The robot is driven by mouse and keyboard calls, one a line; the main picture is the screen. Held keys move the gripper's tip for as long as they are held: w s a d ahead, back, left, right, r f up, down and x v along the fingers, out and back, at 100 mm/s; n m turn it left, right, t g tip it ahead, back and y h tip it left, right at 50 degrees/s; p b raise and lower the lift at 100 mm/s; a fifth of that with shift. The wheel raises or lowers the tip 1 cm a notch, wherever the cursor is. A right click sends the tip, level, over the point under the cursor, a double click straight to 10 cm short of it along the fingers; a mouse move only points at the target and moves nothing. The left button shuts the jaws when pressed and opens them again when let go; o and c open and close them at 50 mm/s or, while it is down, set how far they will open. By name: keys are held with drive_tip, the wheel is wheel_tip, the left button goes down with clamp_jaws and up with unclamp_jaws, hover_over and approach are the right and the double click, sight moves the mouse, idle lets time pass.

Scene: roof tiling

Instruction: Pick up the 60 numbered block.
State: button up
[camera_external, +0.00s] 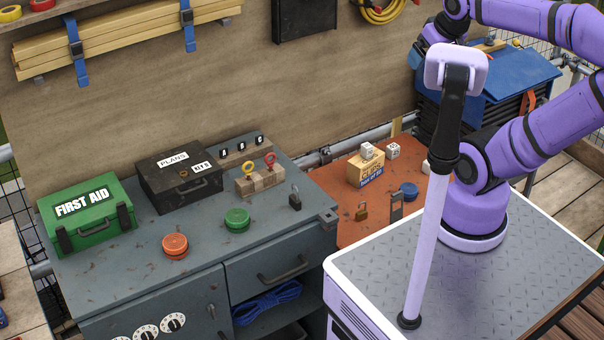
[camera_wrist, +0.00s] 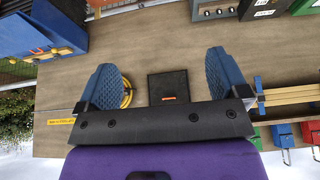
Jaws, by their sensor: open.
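In the external view, small white cubes with dark marks stand at the orange-red worktop (camera_external: 331,181). One white cube (camera_external: 366,150) sits on top of a cardboard box (camera_external: 361,170). A second white cube (camera_external: 392,151) is behind and right of the box, and a third (camera_external: 427,166) is partly hidden by my own body. The marks are too small to tell which cube bears 60. My gripper (camera_wrist: 162,62) is open and empty in the wrist view, facing the wall board. No numbered cube can be made out there. In the external view the gripper's fingers cannot be made out.
On the grey bench (camera_external: 205,235) are a green first aid box (camera_external: 88,217), a black plans box (camera_external: 178,178), and orange (camera_external: 175,245) and green (camera_external: 237,219) round items. Padlocks and a blue round item (camera_external: 408,190) stand near the cardboard box. A blue toolbox (camera_external: 505,77) stands behind my arm.

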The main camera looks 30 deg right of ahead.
drive_tip(key=w+d+f+g, duration=0.1)
drive_tip(key=w+d, duration=0.3)
drive_tip(key=w, duration=0.5)
drive_tip(key=w+d+f+g, duration=0.15)
drive_tip(key=w+d, duration=0.25)
drive_tip(key=w, duration=0.4)
drive_tip(key=w+d+f+h, duration=0.1)
drive_tip(key=w+d+f, duration=1.1)
drive_tip(key=w+f, duration=0.1)
drive_tip(key=n+g+y, duration=0.1)
drive_tip(key=g, duration=0.2)
hover_over(431, 160)
wheel_tip(431, 160, down, 40)
drive_tip(key=shift+w+r, duration=0.1)
drive_tip(key=shift+r, duration=0.1)
drive_tip(key=shift+f, duration=5.45)
